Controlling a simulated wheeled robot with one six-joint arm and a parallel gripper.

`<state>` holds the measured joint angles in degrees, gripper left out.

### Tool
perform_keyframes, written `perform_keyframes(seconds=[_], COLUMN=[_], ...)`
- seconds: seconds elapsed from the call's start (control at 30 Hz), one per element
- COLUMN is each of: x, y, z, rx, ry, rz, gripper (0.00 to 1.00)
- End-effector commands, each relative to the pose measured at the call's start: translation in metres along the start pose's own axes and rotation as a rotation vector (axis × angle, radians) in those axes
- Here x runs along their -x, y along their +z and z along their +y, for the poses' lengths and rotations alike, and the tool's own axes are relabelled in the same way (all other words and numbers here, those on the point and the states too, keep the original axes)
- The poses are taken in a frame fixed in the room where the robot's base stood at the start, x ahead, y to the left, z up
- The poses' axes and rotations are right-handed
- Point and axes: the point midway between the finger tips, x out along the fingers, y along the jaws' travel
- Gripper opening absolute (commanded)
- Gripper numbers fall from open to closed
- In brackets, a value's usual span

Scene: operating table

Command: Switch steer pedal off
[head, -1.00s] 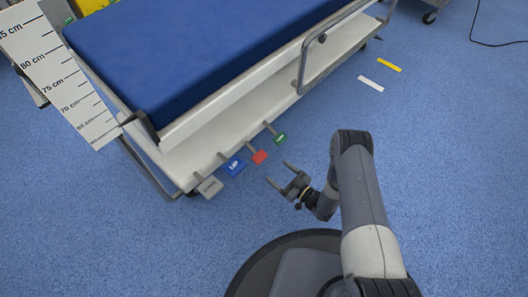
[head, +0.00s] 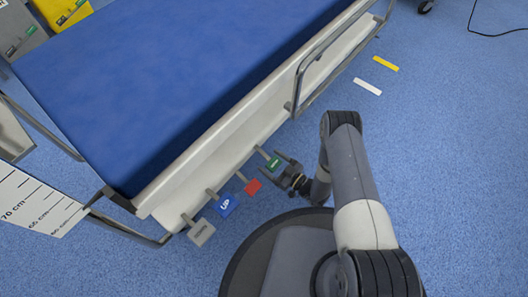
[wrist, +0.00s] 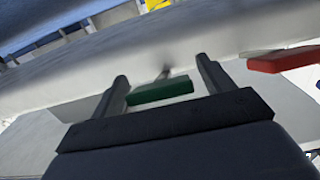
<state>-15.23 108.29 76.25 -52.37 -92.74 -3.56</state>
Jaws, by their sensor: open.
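A row of coloured pedals sticks out from the near side of the table base. The green pedal (head: 273,163) is at the far end, with a small label I cannot read; it also shows in the wrist view (wrist: 160,90). The red pedal (head: 253,186) is beside it and shows at the right of the wrist view (wrist: 284,60). My gripper (head: 270,162) is open at the green pedal, which appears between its two fingers in the wrist view. I cannot tell whether they touch it. Which pedal is the steer pedal is not readable.
A blue pedal marked UP (head: 226,205) and a grey pedal (head: 201,232) continue the row to the lower left. The blue operating table (head: 170,90) has a metal side rail (head: 325,62) above the base. Blue floor to the right is mostly clear.

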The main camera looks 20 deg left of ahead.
Motion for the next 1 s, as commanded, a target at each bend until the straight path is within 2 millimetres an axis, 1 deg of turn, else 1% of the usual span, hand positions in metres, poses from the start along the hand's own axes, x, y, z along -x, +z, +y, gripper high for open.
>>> perform_keyframes(seconds=[0.33,1.0], x=[0.0017,0.0015], y=[0.0001,-0.0001], z=[-0.0019,-0.0021], rx=[0.001,0.000], ry=[0.000,-0.001], rz=[0.000,0.001], gripper=[0.76,0.22])
